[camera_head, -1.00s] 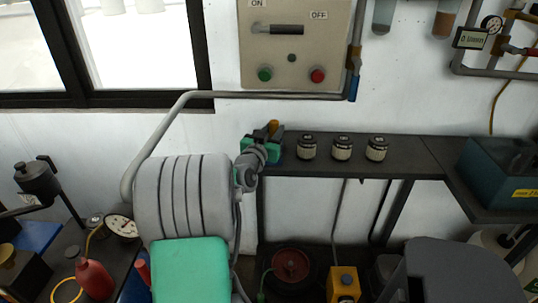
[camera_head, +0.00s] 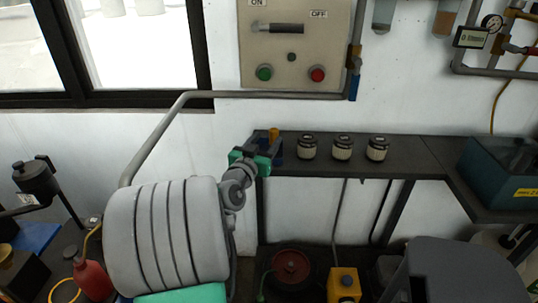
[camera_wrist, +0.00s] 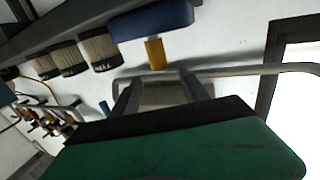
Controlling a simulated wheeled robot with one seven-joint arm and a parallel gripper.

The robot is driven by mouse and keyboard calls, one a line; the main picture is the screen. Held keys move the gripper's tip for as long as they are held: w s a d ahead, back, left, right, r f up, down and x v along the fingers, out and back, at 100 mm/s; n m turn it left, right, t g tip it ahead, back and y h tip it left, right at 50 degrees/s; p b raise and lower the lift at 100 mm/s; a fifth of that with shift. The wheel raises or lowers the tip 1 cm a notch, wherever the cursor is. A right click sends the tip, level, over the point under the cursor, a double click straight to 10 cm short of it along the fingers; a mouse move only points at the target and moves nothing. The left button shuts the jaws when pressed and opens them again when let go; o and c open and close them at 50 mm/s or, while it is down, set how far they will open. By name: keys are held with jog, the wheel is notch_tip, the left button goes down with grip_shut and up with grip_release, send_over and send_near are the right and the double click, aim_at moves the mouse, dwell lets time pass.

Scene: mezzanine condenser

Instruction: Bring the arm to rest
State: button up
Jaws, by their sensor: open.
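My arm rises from the bottom left of the head view, and its large grey link covers part of the left bench. My gripper (camera_head: 257,153) is at the left end of the dark shelf, close to a blue and orange object (camera_head: 275,143) that it partly hides. In the wrist view my gripper's two dark fingers (camera_wrist: 160,95) are apart with nothing between them. The blue and orange object (camera_wrist: 152,25) shows just beyond the fingertips; I cannot tell whether they touch it.
Several small labelled jars, one of them here (camera_head: 342,147), stand on the shelf (camera_head: 410,169) right of my gripper. A switch panel (camera_head: 295,45) and a grey pipe (camera_head: 250,95) are on the wall above. A red bottle (camera_head: 93,278) stands at lower left. A teal box (camera_head: 500,170) is at right.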

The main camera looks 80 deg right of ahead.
jog(key=shift+a, duration=0.45)
